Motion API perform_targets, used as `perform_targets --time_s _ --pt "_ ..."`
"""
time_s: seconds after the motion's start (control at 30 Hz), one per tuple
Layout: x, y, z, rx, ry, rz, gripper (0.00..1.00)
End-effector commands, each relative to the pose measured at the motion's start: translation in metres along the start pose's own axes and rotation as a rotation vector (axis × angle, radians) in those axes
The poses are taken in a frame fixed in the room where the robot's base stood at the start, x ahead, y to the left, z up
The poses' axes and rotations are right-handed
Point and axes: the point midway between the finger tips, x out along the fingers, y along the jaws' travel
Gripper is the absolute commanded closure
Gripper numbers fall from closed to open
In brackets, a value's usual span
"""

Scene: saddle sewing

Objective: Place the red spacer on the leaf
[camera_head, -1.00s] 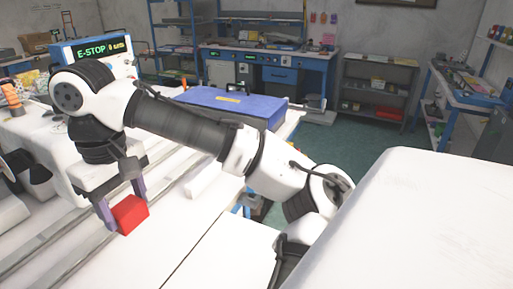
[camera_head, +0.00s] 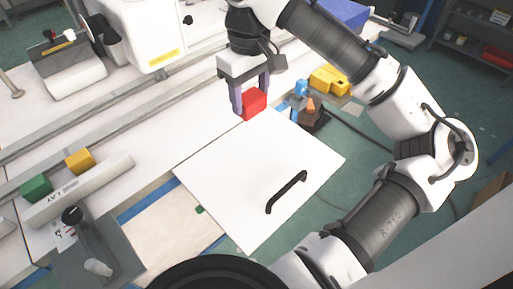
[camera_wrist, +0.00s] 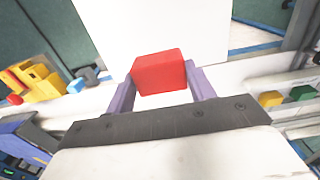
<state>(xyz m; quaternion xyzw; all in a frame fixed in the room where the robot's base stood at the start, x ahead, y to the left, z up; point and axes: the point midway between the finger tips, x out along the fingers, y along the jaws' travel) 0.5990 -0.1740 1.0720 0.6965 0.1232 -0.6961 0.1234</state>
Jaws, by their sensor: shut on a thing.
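The red spacer (camera_head: 253,103) is a red block held between the purple fingers of my gripper (camera_head: 249,100). In the wrist view the red spacer (camera_wrist: 159,72) sits between both fingertips of my gripper (camera_wrist: 160,85), which is shut on it. The leaf (camera_head: 250,180) appears to be the white square panel with a black handle (camera_head: 287,192) at the table's front. The spacer is near the leaf's far corner, by the table edge; I cannot tell how high above the surface it is. In the wrist view the white panel (camera_wrist: 150,28) lies beyond the spacer.
A yellow block (camera_head: 79,160) and a green block (camera_head: 36,187) stand by a white rail marked LAY (camera_head: 80,190) at the left. Yellow and orange items (camera_head: 328,82) lie right of my gripper. A white sewing machine (camera_head: 145,30) stands at the back left.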

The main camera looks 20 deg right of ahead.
Motion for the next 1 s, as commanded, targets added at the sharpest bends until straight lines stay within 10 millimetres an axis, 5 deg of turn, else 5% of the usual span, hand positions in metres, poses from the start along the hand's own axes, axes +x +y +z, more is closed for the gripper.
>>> perform_targets --time_s 0.4,1.0 --pt "0.105 0.000 0.001 0.002 -0.001 -0.002 0.71" --pt "0.163 0.000 0.000 0.001 0.001 0.000 0.71"
